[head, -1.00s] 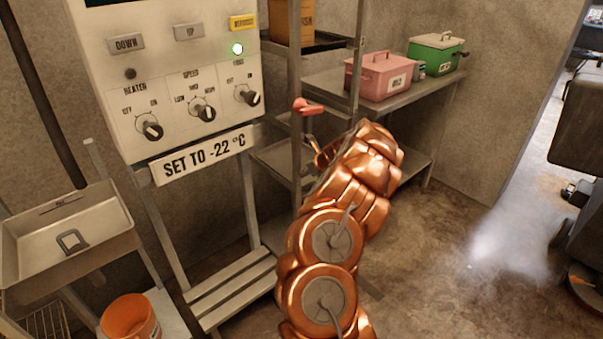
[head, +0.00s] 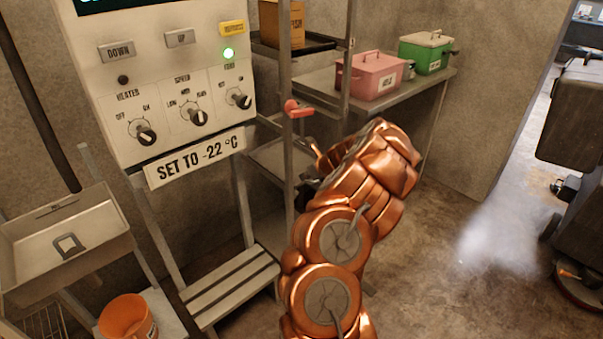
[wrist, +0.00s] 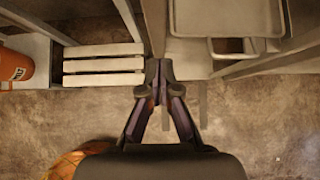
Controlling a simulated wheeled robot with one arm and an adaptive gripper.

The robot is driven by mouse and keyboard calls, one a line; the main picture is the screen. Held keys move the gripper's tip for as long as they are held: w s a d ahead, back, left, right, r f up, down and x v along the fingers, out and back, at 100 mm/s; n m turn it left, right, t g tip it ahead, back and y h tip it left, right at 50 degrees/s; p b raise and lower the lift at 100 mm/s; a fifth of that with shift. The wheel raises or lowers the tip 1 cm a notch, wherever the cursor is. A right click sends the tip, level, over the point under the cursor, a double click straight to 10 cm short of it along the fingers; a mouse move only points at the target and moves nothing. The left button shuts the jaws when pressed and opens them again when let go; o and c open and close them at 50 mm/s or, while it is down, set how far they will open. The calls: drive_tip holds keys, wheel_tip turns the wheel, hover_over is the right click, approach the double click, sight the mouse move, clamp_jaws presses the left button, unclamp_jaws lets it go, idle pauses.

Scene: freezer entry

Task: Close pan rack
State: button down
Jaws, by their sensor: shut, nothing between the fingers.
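The pan rack is a grey metal frame (head: 287,150) with shelves, right of the control panel in the head view. A dark pan (head: 318,43) sits on its upper level, and a red handle (head: 298,109) is on its front post. In the wrist view a pale tray (wrist: 228,18) shows at upper right beside a grey post (wrist: 153,25). My gripper (wrist: 160,75) is shut and empty, with its fingertips close to the foot of that post as seen; I cannot tell if they touch. In the head view my copper arm hides the lower rack and most of the gripper.
A slatted step (head: 228,285) and an orange bucket (head: 128,317) stand left of the rack. A metal sink (head: 65,235) is at far left. Pink (head: 372,76) and green (head: 425,52) boxes sit on a shelf behind. Floor (head: 440,260) is open to the right, with mist near the doorway.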

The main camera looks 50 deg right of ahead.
drive_tip(key=v, duration=0.8)
drive_tip(key=shift+s+d, duration=0.2)
drive_tip(key=shift+s, duration=0.1)
